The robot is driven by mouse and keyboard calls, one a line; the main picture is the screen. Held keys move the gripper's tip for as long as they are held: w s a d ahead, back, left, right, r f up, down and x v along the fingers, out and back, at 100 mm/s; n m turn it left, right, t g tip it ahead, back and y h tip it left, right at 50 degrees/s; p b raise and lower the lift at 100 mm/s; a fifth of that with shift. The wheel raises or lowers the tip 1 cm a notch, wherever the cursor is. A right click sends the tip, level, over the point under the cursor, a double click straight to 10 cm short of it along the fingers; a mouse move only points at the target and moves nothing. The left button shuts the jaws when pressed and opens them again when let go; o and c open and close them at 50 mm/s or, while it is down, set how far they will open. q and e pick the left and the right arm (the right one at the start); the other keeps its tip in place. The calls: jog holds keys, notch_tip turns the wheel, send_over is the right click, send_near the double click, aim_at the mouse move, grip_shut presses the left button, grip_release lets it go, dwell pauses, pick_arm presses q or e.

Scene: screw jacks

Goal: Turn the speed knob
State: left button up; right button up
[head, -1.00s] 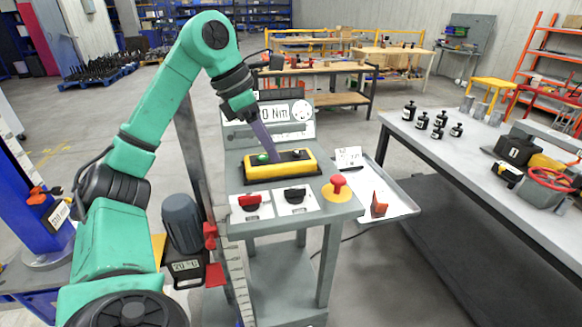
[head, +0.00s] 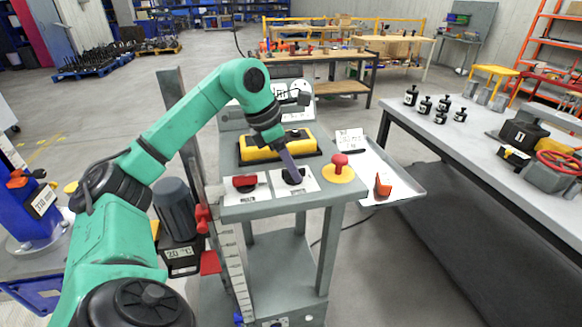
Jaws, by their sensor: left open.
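Two knobs sit on white plates along the front of the grey control stand (head: 235,213): a red knob (head: 244,183) on the left and a black knob (head: 286,174) to its right. The plate labels are too small to read, so I cannot tell which is marked speed. My left gripper (head: 296,177) reaches down from above, its purple-grey fingers at the black knob and partly covering it. It is open; whether the fingers touch the knob I cannot tell. My right gripper is out of view.
A red mushroom button (head: 340,162) on a yellow base stands just right of the black knob. A yellow button box (head: 262,150) lies behind the knobs, partly hidden by my arm. A side tray (head: 408,187) holds a red-orange piece (head: 383,186).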

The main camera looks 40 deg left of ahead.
pick_arm(q)
jog(key=shift+a, duration=0.1)
jog(key=shift+c, duration=1.2)
jog(key=shift+w, duration=0.1)
grip_shut()
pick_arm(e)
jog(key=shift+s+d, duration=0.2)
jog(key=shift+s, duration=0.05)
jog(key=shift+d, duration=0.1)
